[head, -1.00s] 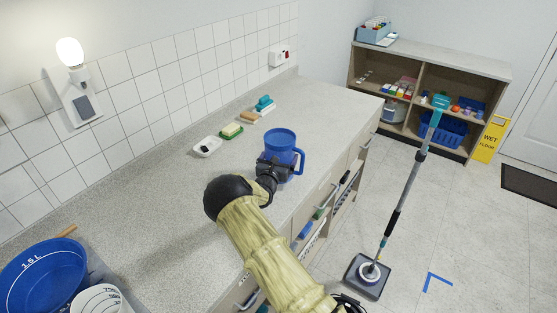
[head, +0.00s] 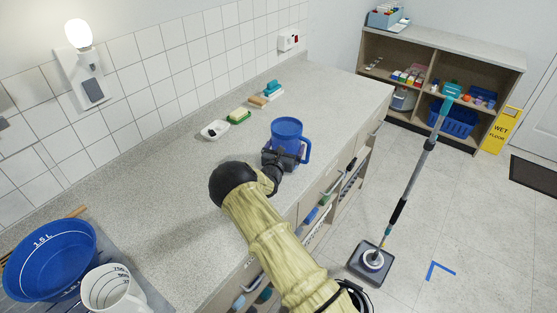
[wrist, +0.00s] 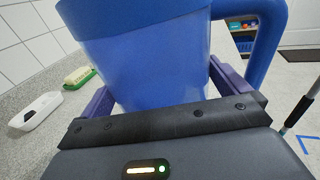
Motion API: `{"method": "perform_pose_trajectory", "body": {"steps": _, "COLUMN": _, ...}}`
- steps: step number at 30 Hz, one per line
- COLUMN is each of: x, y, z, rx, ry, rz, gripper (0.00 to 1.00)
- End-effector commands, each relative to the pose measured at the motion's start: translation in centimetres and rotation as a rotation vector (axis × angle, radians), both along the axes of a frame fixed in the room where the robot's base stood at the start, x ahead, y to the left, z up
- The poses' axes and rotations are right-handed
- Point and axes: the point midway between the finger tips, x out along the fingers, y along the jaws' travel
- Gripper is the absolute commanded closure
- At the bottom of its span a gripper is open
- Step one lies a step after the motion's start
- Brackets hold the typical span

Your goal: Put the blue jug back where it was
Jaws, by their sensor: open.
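The blue jug (head: 286,133) stands upright on the speckled counter (head: 240,158), near its front edge, with its handle to the right. It fills the middle of the wrist view (wrist: 150,60). My gripper (head: 281,158) is open around the jug's lower body. In the wrist view a purple finger shows on each side of it (wrist: 160,100); contact with the sides cannot be told. The jug's base is hidden behind my gripper.
A blue basin (head: 45,262) and white measuring jug (head: 110,288) stand front left. A mop (head: 373,260) stands on the floor near a blue corner mark (head: 438,269).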

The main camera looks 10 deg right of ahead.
Motion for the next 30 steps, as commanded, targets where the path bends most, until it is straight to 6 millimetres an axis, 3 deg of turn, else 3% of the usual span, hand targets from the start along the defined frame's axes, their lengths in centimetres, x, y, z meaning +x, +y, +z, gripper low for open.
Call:
{"method": "perform_pose_trajectory", "body": {"steps": 18, "x": -8.8, "y": 4.6, "z": -0.1, "rx": 0.0, "ry": 0.0, "rz": 0.002, "gripper": 0.0}}
{"method": "perform_pose_trajectory", "body": {"steps": 30, "x": -9.8, "y": 5.1, "z": 0.1, "rx": 0.0, "ry": -0.001, "rz": 0.002, "gripper": 0.0}}
